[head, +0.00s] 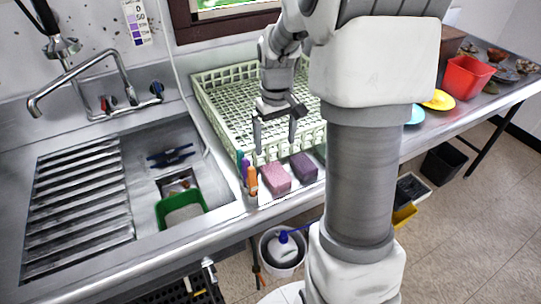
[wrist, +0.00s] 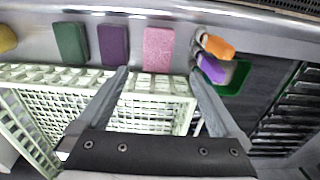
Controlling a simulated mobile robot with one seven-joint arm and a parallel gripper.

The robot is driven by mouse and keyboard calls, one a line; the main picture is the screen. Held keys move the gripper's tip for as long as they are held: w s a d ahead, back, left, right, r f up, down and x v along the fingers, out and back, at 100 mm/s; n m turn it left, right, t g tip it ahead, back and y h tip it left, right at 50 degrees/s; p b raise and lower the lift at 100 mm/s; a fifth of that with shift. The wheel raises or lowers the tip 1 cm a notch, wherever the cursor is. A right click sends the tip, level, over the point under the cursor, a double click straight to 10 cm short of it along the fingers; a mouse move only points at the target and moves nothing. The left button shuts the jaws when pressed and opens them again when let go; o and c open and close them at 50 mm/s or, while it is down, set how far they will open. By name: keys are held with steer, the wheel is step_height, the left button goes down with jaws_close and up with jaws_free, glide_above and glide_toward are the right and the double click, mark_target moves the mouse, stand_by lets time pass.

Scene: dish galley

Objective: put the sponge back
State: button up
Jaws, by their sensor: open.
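A pink sponge (head: 275,179) lies on the counter's front strip, in front of the pale green dish rack (head: 207,95). A purple sponge (head: 303,168) lies to its right. In the wrist view, the pink sponge (wrist: 158,50) is centred just beyond my fingertips, beside the purple sponge (wrist: 113,45) and a green sponge (wrist: 71,43). A yellow item (wrist: 7,38) is cut off at the left edge. My gripper (head: 275,148) points down over the rack's front edge, open and empty; it also shows in the wrist view (wrist: 158,76).
A holder with orange and purple-handled tools (head: 249,180) stands left of the pink sponge. The sink (head: 140,210) holds a green-rimmed container (head: 182,212). A red bin (head: 467,76) and a yellow dish (head: 439,100) stand at right. A bucket (head: 282,250) is below the counter.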

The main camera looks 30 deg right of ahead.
steer(key=s+a+r+t, duration=0.2)
steer(key=s+a+r, duration=0.4)
steer(key=s, duration=0.3)
steer(key=s+a+r+t, duration=0.3)
steer(key=s+a+r, duration=0.3)
steer(key=s, duration=0.3)
steer(key=shift+r, duration=0.35)
steer(key=shift+s, duration=0.15)
